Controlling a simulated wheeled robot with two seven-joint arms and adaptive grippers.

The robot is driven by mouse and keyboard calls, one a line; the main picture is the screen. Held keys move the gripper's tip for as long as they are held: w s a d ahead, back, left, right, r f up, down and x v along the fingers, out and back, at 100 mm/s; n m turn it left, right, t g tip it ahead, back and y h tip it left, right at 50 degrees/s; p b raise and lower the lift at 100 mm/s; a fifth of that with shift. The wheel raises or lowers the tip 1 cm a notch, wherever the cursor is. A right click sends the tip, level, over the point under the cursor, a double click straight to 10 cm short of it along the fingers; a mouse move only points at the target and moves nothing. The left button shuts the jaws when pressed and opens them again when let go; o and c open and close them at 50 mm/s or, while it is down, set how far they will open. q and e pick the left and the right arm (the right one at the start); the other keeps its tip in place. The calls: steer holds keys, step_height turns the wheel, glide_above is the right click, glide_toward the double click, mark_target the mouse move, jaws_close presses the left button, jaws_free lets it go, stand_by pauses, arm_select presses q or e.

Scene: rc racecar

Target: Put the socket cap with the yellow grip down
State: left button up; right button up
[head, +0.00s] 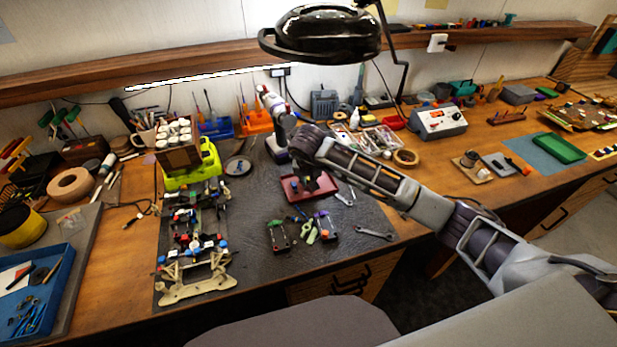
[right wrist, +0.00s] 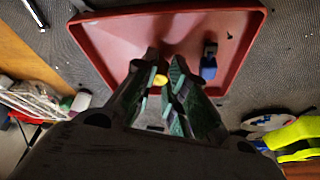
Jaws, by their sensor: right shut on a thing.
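My right gripper (head: 312,184) is over the small red tray (head: 289,192), with its fingers pointing down into it. In the right wrist view the gripper (right wrist: 165,90) is shut on a small piece with a yellow end, the socket cap with the yellow grip (right wrist: 161,80). The fingers hide most of the cap, and I cannot tell whether it touches the tray floor. The red tray (right wrist: 120,40) fills the upper part of that view. A small blue-and-grey piece (right wrist: 208,66) stands in it, to the right of the fingers. My left gripper is not in view.
A racecar chassis (head: 195,240) lies on the dark mat, left of the tray. Small parts (head: 278,236) and a wrench (head: 374,233) lie in front of the tray. A yellow-green car body (head: 205,165) stands behind the chassis. A black lamp (head: 322,35) hangs above.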

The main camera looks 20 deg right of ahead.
steer(key=shift+f, duration=0.2)
steer(key=o, duration=0.6)
steer(key=shift+o, duration=0.2)
steer(key=shift+r, duration=0.15)
steer(key=shift+r, duration=0.35)
steer(key=b+v, duration=0.1)
steer(key=v, duration=1)
steer(key=shift+s, duration=0.25)
steer(key=shift+r, duration=0.1)
